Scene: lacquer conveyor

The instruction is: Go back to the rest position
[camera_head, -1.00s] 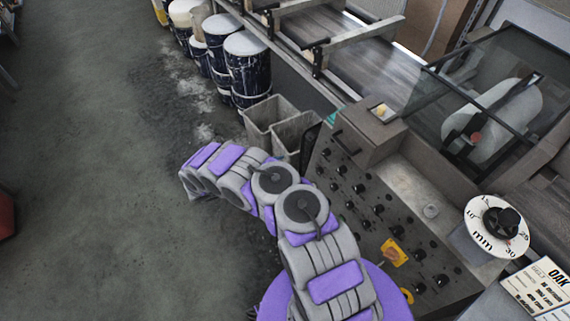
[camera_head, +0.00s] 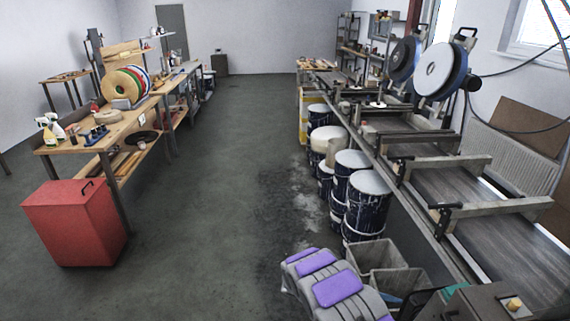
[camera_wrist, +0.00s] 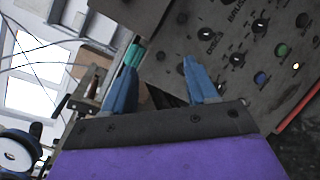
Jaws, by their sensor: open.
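My gripper (camera_wrist: 155,85) shows in the wrist view with its two blue fingers spread apart and nothing between them. Beyond the fingers, the control panel (camera_wrist: 232,35) with its black knobs fills the upper right of that view, tilted. In the head view my purple and grey arm reaches in at the bottom middle, beside the grey bins (camera_head: 375,256). The gripper itself does not show in the head view. Only the corner of the control box (camera_head: 490,303) shows there, at the bottom right.
The conveyor (camera_head: 480,215) runs along the right, with dark drums (camera_head: 366,205) beside it. A red cabinet (camera_head: 75,222) and a workbench (camera_head: 110,138) stand on the left. The floor (camera_head: 215,200) between them is clear.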

